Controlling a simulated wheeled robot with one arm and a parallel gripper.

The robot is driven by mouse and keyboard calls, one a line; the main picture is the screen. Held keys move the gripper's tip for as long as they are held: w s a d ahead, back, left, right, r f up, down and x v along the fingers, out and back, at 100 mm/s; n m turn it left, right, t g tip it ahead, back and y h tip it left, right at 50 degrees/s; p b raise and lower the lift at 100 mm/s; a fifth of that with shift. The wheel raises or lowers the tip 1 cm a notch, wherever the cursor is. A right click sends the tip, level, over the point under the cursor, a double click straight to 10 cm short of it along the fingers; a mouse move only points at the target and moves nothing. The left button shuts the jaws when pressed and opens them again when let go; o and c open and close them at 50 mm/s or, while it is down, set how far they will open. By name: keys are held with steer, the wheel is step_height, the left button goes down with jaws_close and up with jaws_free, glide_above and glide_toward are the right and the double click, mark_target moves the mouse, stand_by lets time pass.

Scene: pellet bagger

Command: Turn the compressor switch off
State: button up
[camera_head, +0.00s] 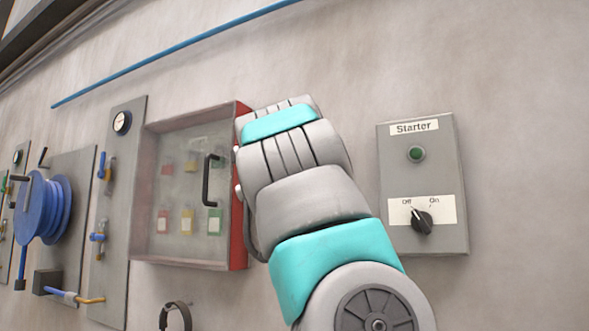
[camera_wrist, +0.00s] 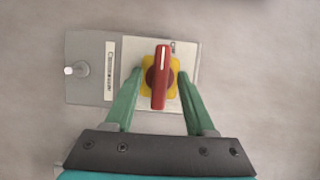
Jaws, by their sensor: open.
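The compressor switch, a red handle (camera_wrist: 161,78) on a yellow round-cornered base (camera_wrist: 174,88), shows in the wrist view on a grey panel (camera_wrist: 84,48) with a label that seems to read Compressor. The handle lies along the picture's vertical. A small printed word (camera_wrist: 172,47), too blurred to read surely, sits near its upper end. My gripper (camera_wrist: 159,75) is open, with one green finger on each side of the handle. I cannot tell whether either finger touches it. In the head view my arm hides the gripper, and I cannot see the switch.
In the head view, a Starter box (camera_head: 388,170) with a green button and an Off/On knob (camera_head: 421,222) is right of my arm. A red-framed, clear-fronted cabinet (camera_head: 240,235) is close at its left. A blue hose reel (camera_head: 42,208) is further left. A blue pipe (camera_head: 180,47) crosses above.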

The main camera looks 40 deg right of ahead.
steer(key=b+v, duration=0.1)
steer(key=v, duration=0.6)
steer(key=shift+s+a, duration=0.3)
steer(key=shift+r, duration=0.1)
